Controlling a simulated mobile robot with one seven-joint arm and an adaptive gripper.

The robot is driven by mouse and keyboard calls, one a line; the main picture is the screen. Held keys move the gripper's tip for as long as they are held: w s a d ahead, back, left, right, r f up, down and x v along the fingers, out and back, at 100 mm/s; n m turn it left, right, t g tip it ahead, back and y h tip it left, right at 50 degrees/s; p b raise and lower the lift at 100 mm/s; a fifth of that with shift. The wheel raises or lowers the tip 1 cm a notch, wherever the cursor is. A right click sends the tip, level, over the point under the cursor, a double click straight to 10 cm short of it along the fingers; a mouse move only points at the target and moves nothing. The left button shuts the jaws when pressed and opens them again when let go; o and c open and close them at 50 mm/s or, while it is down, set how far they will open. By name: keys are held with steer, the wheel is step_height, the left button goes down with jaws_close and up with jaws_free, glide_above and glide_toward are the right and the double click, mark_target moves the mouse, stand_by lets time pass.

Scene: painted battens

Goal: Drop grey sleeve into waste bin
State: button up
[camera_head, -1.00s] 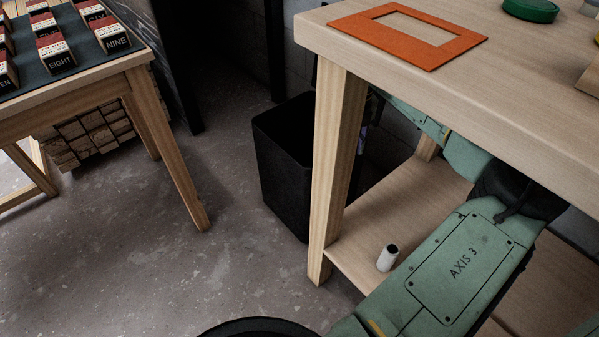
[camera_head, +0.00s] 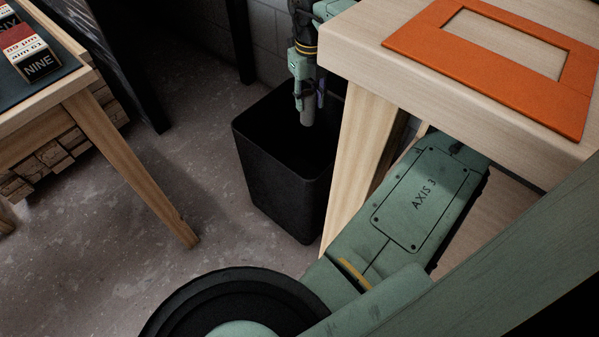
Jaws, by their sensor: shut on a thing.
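The black waste bin (camera_head: 268,180) stands on the floor beside the workbench leg, its open top facing up. My gripper (camera_head: 309,98) points down at the right back part of the bin's opening. It is shut on the grey sleeve (camera_head: 307,117), a short grey cylinder hanging upright below the fingers. The sleeve shows against the bin's dark inside. I cannot tell whether its lower end is below the rim. The bin's floor is too dark to see.
The workbench (camera_head: 345,50) with an orange frame (camera_head: 420,45) on top stands close to the bin's right. Its leg (camera_head: 357,155) partly covers the bin. A table (camera_head: 75,90) with labelled blocks is at the left. The floor (camera_head: 150,160) between is clear.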

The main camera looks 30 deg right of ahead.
mark_target(308, 111)
steer(key=shift+f+b, duration=1.3)
steer(key=shift+f, duration=1.05)
steer(key=o, duration=1.2)
steer(key=shift+r, duration=0.1)
step_height(308, 111, up, 12)
steer(key=shift+a, duration=0.1)
